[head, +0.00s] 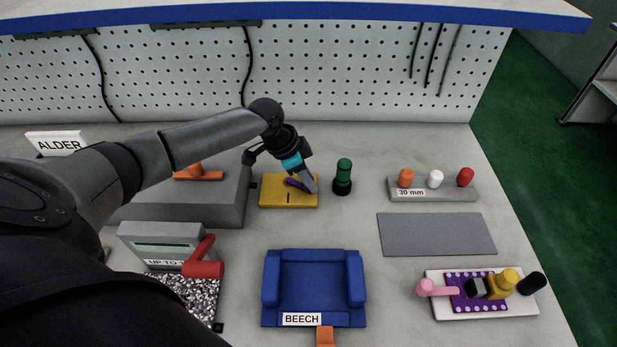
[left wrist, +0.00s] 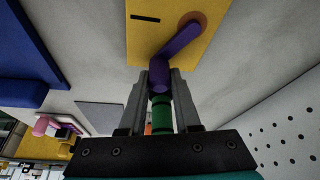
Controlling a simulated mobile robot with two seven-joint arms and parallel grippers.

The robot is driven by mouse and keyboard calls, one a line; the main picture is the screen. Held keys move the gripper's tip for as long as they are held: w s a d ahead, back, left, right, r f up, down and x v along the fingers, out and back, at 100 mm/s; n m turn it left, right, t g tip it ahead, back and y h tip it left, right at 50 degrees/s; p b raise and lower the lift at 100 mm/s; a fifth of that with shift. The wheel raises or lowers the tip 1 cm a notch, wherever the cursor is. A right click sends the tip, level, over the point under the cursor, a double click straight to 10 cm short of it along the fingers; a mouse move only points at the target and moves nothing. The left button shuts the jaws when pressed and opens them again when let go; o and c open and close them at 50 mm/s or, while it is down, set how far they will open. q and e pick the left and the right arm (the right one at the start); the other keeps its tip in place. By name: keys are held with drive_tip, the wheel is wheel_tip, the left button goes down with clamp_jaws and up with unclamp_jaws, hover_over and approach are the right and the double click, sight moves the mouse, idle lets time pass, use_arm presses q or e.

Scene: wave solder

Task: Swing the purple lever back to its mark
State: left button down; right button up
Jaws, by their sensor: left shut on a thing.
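The purple lever (head: 294,183) is mounted on a yellow plate (head: 267,192) on the bench. In the left wrist view the lever (left wrist: 179,44) runs from a round pivot on the yellow plate (left wrist: 150,40) to its end between my fingers. A short black mark (left wrist: 145,17) is on the plate, to the left of the pivot; the lever does not lie over it. The mark also shows in the head view (head: 288,198). My left gripper (head: 310,188) is shut on the lever's end. Its fingers (left wrist: 160,80) partly hide that end. My right gripper is out of view.
A green post (head: 343,177) stands close to the right of my left gripper. A grey block (head: 235,200) adjoins the plate's left. A blue cradle (head: 312,255) marked BEECH is in front. A grey mat (head: 436,234) lies to the right, with bare bench between.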

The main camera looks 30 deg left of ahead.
use_arm(q)
drive_tip(key=shift+s+m, duration=0.15)
drive_tip(key=shift+m, duration=0.15)
idle(0.5)
drive_tip(key=s+m+h, duration=0.1)
drive_tip(key=m, duration=0.1)
drive_tip(key=shift+s+a+m+g, duration=0.1)
drive_tip(key=shift+m+g, duration=0.2)
drive_tip(key=shift+g, duration=0.1)
drive_tip(key=m, duration=0.1)
drive_tip(key=s+m+g, duration=0.1)
drive_tip(key=shift+s+a+m+b, duration=0.1)
drive_tip(key=shift+a+m+b, duration=0.15)
drive_tip(key=shift+m+b, duration=0.05)
drive_tip(key=m, duration=0.1)
drive_tip(key=s+m+g+b, duration=0.1)
drive_tip(key=shift+a+m+h, duration=0.3)
drive_tip(key=shift+a, duration=0.05)
drive_tip(key=shift+s+a+m+g+b, duration=0.3)
drive_tip(key=shift+a+m+g, duration=0.05)
drive_tip(key=shift+m, duration=0.55)
drive_tip(key=shift+s+a+m+g+b, duration=0.3)
drive_tip(key=shift+m+g, duration=0.05)
drive_tip(key=shift+m, duration=0.55)
drive_tip(key=c, duration=0.6)
unclamp_jaws()
drive_tip(key=shift+a+r, duration=0.1)
